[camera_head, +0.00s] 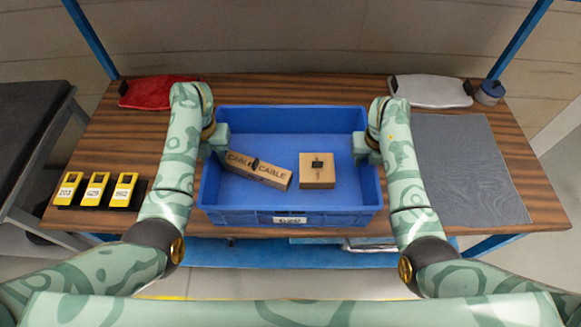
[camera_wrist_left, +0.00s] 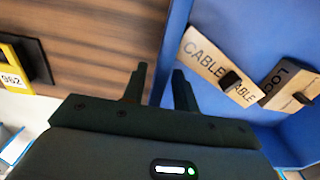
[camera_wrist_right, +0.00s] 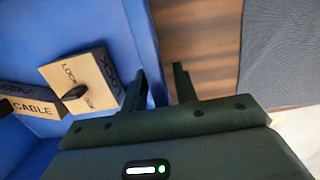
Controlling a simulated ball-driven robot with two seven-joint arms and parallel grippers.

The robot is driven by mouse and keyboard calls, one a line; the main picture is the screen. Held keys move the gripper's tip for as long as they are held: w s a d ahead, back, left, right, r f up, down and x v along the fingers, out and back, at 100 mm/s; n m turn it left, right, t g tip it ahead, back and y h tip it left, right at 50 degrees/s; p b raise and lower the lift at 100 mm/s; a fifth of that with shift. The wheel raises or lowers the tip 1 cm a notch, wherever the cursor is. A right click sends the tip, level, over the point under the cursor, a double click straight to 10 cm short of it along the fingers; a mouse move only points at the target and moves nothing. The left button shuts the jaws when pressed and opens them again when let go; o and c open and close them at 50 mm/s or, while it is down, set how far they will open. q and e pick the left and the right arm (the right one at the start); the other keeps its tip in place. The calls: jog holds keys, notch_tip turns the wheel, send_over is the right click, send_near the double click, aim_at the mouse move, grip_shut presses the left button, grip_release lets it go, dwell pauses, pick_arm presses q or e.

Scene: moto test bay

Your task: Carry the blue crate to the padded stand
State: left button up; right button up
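The blue crate (camera_head: 291,216) stands on the wooden table, holding a long CABLE carton (camera_head: 258,170) and a square carton (camera_head: 317,172). My left gripper (camera_head: 217,140) is at its left wall; my right gripper (camera_head: 365,146) is at its right wall. In the left wrist view my fingers (camera_wrist_left: 158,82) are apart, astride the wall's rim. In the right wrist view my fingers (camera_wrist_right: 160,82) are also apart, with the wall between them and wood showing beside it. The padded stand (camera_head: 30,115), dark-topped with a grey frame, is at the far left.
Several yellow numbered blocks (camera_head: 96,189) sit on the table left of the crate. A grey mat (camera_head: 465,165) covers the right side. Blue posts rise at both back corners.

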pick_arm(q)
jog(key=shift+f, duration=0.55)
pick_arm(e)
jog(key=shift+f, duration=0.5)
pick_arm(q)
grip_shut()
pick_arm(e)
grip_shut()
pick_arm(q)
jog(key=shift+w+r, duration=0.1)
jog(key=shift+r, duration=0.05)
pick_arm(e)
jog(key=shift+w+r, duration=0.1)
